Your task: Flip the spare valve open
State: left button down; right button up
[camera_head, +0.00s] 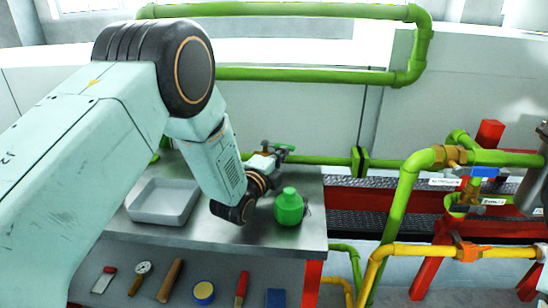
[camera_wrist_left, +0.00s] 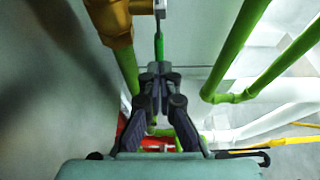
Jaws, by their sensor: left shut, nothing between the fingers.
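A valve with a brass body and a green handle (camera_head: 284,147) shows at the back of the metal bench, close to my left gripper (camera_head: 268,155). In the left wrist view, its brass body (camera_wrist_left: 112,22) is at the top left. The green handle (camera_wrist_left: 159,46) appears there as a narrow upright strip just beyond my fingertips (camera_wrist_left: 157,70). My left gripper is shut and empty; whether its tips touch the handle I cannot tell. In the head view, my wrist partly hides the valve. My right gripper is in neither view.
On the bench are a grey tray (camera_head: 160,202) and a green bottle (camera_head: 289,207) close to my wrist. Several tools hang on the bench front. Green pipes (camera_head: 300,75) run behind. At right are a blue-handled valve (camera_head: 485,172), an orange valve (camera_head: 465,251) and red framing.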

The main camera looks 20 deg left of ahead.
pick_arm(q)
jog(key=shift+w+d, duration=0.35)
jog(key=shift+w, duration=0.3)
jog(key=shift+d, duration=0.1)
dwell(0.4)
jog(key=s, duration=0.4)
jog(key=s+a, duration=0.1)
jog(key=s, duration=0.3)
jog(key=s+a, duration=0.1)
jog(key=s, duration=0.2)
jog(key=shift+s, duration=0.4)
